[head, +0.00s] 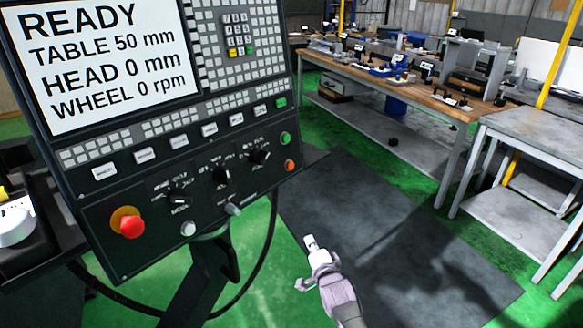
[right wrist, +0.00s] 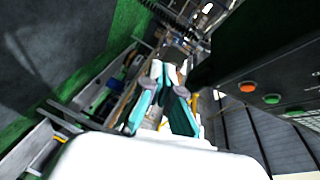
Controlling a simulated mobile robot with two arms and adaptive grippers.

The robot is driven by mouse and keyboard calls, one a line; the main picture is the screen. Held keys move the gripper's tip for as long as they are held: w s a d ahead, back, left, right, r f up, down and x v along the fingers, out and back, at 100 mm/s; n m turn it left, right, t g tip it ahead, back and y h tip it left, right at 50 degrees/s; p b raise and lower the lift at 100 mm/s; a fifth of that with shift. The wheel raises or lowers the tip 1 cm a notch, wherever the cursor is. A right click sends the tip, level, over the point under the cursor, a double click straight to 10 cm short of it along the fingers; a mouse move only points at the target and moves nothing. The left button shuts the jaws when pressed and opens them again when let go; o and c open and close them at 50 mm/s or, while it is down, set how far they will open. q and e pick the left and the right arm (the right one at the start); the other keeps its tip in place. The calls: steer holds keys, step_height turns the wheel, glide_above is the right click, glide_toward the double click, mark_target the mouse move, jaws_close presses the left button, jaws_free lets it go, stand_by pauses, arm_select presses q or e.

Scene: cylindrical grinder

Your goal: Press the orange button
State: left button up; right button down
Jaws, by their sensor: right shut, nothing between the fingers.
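The orange button (head: 290,165) is on the lower right edge of the dark control panel, just below a green button (head: 285,138). In the right wrist view, the orange button (right wrist: 247,87) is at the right, next to the green one (right wrist: 271,99). My right gripper (head: 310,242) is below and in front of the panel's right side, apart from it. Its fingers are closed together and empty, as the right wrist view also shows (right wrist: 168,70). My left gripper is not in view.
The panel screen (head: 100,60) reads READY. A red knob on a yellow base (head: 127,222) and several dark dials sit on the panel. A wooden workbench (head: 420,92) and a grey table (head: 545,128) stand at the right. The dark floor mat (head: 400,235) is clear.

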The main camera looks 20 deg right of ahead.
mark_target(290, 166)
steer(key=w+d+r+m+t+h, duration=0.1)
steer(key=d+r+m+t, duration=0.1)
steer(key=r, duration=0.8)
steer(key=w+d+r+m+t+h, duration=0.1)
steer(key=d+r+m+t, duration=0.1)
steer(key=r, duration=0.8)
steer(key=d+m, duration=0.1)
steer(key=m, duration=0.1)
steer(key=shift+w+m+h, duration=0.2)
steer(key=shift+m+h, duration=0.2)
steer(key=w+a+f+b, duration=0.1)
steer(key=w+a+b, duration=0.2)
steer(key=w+b, duration=0.4)
steer(key=shift+w+a+f, duration=0.25)
steer(key=shift+w+a, duration=0.1)
steer(key=shift+w, duration=0.15)
steer(key=shift+w+b, duration=0.1)
steer(key=shift+b, duration=0.25)
steer(key=shift+w+a, duration=0.15)
steer(key=shift+w, duration=0.1)
